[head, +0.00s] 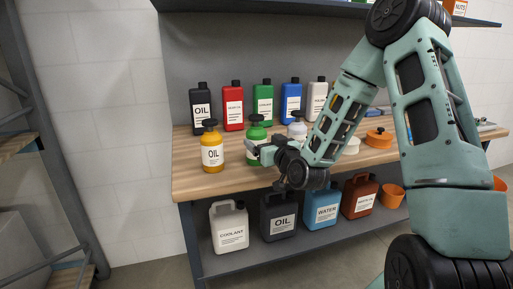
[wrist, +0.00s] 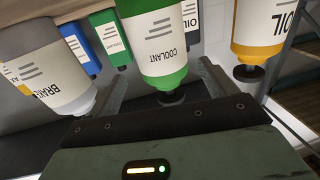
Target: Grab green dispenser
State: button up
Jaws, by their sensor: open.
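The green dispenser (head: 255,133), with a black pump top and a white label, stands on the wooden workbench, partly hidden behind my gripper (head: 266,152). In the wrist view, which is upside down, the green dispenser (wrist: 163,70) reads COOLANT. It shows between the two spread fingers of my gripper (wrist: 166,75), its black pump toward the palm. My gripper is open and holds nothing. I cannot tell whether either finger touches the dispenser.
A yellow OIL dispenser (head: 212,152) and a white dispenser (head: 297,130) flank the green one closely. Several coloured bottles, such as a red one (head: 233,108), line the back. Large jugs, including COOLANT (head: 229,228), stand on the lower shelf. Bare wood (head: 190,180) lies at front left.

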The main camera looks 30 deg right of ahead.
aim_at(256, 134)
jog(key=w+p, duration=0.1)
jog(key=w, duration=0.4)
jog(key=c, duration=1.3)
jog(key=shift+r, duration=0.1)
jog(key=shift+c, duration=0.3)
jog(key=shift+r, duration=0.15)
